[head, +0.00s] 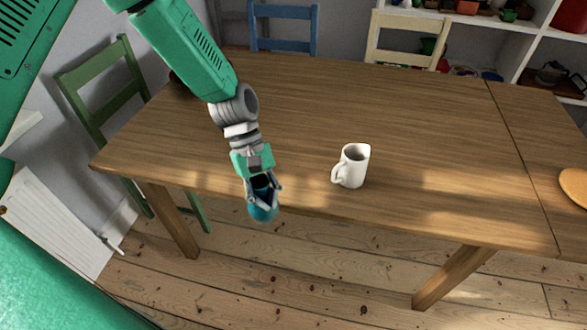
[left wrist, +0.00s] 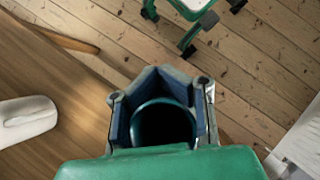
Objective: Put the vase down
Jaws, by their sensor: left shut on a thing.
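The vase (head: 262,211) is a small teal-blue vessel, held in my left gripper (head: 262,188) in the head view. It hangs at the near edge of the wooden table, over or just in front of that edge. In the left wrist view the round rim and dark opening of the vase (left wrist: 165,122) sit between the fingers of my left gripper (left wrist: 160,105), which is shut on it. The fingers cover the sides of the vase. Its base is hidden in the wrist view. My right gripper is in neither view.
A white mug (head: 353,166) stands on the wooden table (head: 420,120), right of my left gripper; a wooden plate (head: 575,186) lies at the far right. The middle of the table is clear. Green (head: 105,95), blue (head: 285,28) and cream (head: 408,28) chairs stand around it.

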